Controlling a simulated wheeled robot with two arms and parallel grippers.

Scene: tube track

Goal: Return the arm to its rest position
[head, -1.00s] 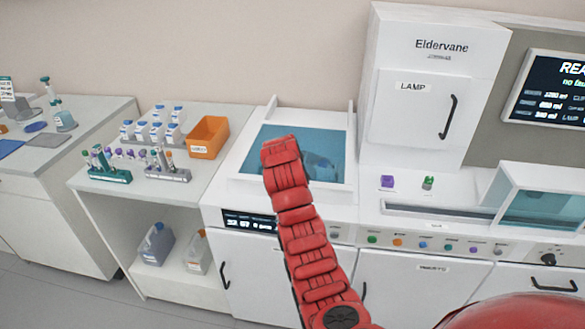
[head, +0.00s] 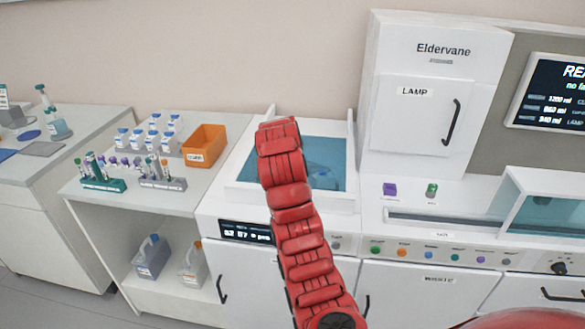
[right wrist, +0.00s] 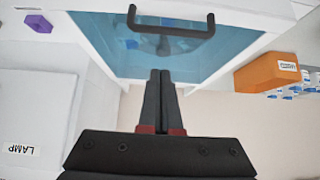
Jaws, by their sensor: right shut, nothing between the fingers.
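My right arm, red and segmented, rises from the bottom of the head view in front of the white machine with the blue transparent lid (head: 335,170). Its gripper is hidden behind the arm there. In the right wrist view my right gripper (right wrist: 160,75) is shut and empty, its two dark fingers together. The fingertips appear just below a dark bar handle (right wrist: 170,28) on the blue lid in that picture; I cannot tell the gap between them. My left gripper is not in view.
An orange bin (head: 204,146), bottle rack (head: 150,136) and tube racks (head: 103,181) stand on the left bench. The tall lamp cabinet (head: 425,100) is to the right, with a purple block (head: 390,189) and a green item (head: 431,189) on the counter below it.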

